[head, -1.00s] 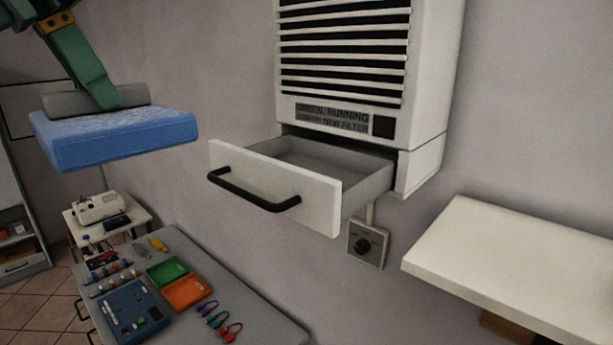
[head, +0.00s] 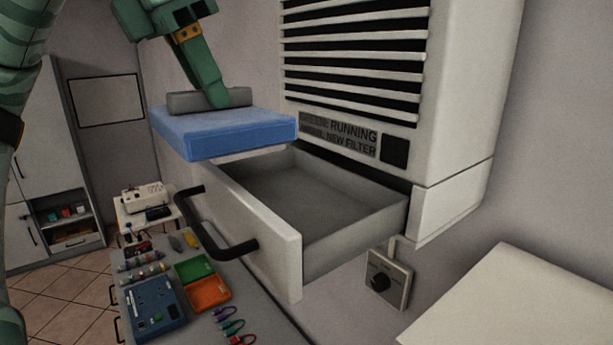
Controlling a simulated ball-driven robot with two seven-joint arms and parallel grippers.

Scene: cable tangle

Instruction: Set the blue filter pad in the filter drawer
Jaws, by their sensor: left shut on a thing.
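The blue filter pad (head: 225,133) is a flat, thick block with a grey grip bar (head: 195,103) along its top. My left gripper (head: 220,100) is shut on the grip bar and holds the pad level. The pad appears above the front left part of the filter drawer and covers some of its front edge in the picture. The filter drawer (head: 262,232) is pulled out of the white wall unit (head: 455,90); its visible inside is empty. A black handle (head: 215,230) is on its front. My right gripper is not in view.
A knob box (head: 388,280) hangs on the wall below the unit. A white shelf (head: 500,300) juts out at the lower right. Below stands a bench with a blue device (head: 155,312), a green tray (head: 198,268) and an orange tray (head: 208,293). The space over the drawer's right part is clear.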

